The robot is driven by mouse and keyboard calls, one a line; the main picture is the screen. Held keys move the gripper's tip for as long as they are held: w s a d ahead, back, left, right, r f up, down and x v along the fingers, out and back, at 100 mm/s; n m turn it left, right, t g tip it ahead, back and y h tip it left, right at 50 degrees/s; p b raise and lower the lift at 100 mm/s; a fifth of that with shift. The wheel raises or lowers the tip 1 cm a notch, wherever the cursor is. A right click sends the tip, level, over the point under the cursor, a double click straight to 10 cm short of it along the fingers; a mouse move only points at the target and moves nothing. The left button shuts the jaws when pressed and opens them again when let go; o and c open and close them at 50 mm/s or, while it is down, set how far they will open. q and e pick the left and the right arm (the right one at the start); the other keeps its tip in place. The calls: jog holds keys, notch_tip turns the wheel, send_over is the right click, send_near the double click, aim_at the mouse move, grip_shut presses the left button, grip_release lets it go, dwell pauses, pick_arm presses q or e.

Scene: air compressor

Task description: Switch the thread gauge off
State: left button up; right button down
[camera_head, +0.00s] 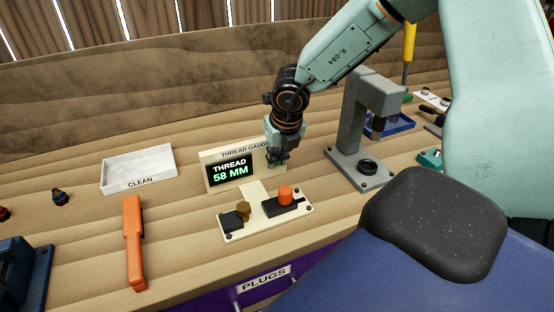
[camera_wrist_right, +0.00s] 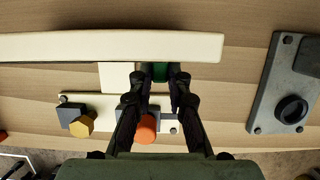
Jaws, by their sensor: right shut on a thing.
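The thread gauge (camera_head: 210,161) is a cream upright panel with a lit screen (camera_head: 231,171) reading "THREAD 58 MM" in green. In front of it a cream fixture plate (camera_head: 248,227) bears a brass-coloured piece (camera_head: 243,209) in a dark holder and an orange knob (camera_head: 286,193) on a dark block. My right gripper (camera_head: 278,162) is at the right end of the gauge. In the right wrist view its fingers (camera_wrist_right: 160,76) are shut on a green part (camera_wrist_right: 160,70) at the gauge's front. The fingers hide some of it. My left gripper is not in view.
A white "CLEAN" tray (camera_head: 140,168) stands left of the gauge. An orange handheld tool (camera_head: 134,243) lies at the front left. A grey press-like stand (camera_head: 362,130) stands close on the right. Bare wood lies between tray and gauge.

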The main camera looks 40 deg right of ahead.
jog(key=shift+s+a+f+t+h+b, duration=0.15)
jog(key=shift+f+t+h+b, duration=0.2)
jog(key=shift+t+b, duration=0.9)
jog(key=shift+s+a+f+t+h+b, duration=0.15)
jog(key=shift+f+t+b, duration=0.25)
jog(key=shift+b, duration=1.75)
jog(key=shift+f+t+b, duration=0.15)
jog(key=shift+t+b, duration=0.4)
jog(key=shift+b, duration=0.35)
jog(key=shift+s+f+t+h, duration=0.15)
jog(key=shift+t+h, duration=0.15)
jog(key=shift+t, duration=0.2)
jog(key=shift+f+t, duration=0.25)
jog(key=shift+t, duration=0.45)
jog(key=c, duration=1.3)
grip_release()
jog(key=shift+d+r, duration=0.1)
jog(key=shift+r, duration=0.05)
jog(key=shift+h, duration=0.3)
jog(key=shift+d+r, duration=0.1)
